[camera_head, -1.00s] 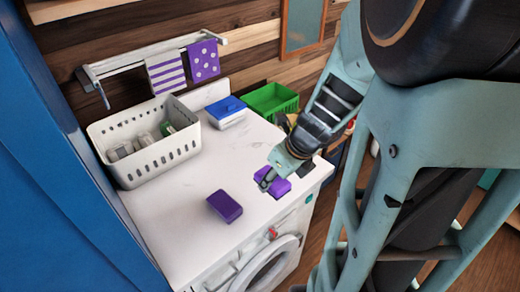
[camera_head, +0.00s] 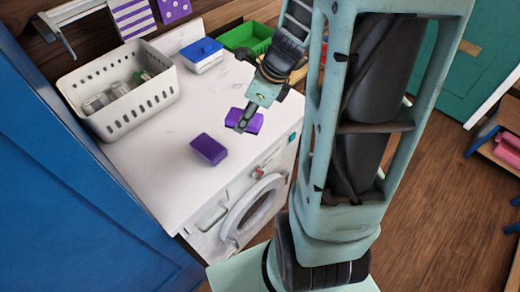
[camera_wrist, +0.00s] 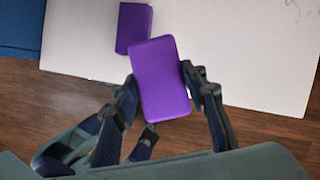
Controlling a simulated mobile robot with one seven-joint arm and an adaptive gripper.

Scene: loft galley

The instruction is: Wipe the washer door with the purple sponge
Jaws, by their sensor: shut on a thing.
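My gripper (camera_head: 243,119) is shut on a purple sponge (camera_head: 255,123), a rectangular block. In the wrist view the held sponge (camera_wrist: 160,85) sits between both fingers, tilted slightly, partly against the white washer top and partly against the floor. A second, similar purple block (camera_head: 209,149) lies on the washer top; it also shows behind the held one in the wrist view (camera_wrist: 131,24). The washer door (camera_head: 262,198) is a round, grey-rimmed door on the front of the white washer (camera_head: 196,225), below the gripper. The sponge is apart from the door.
A blue cabinet panel (camera_head: 75,190) borders the left. Wooden floor (camera_head: 450,225) is open at right.

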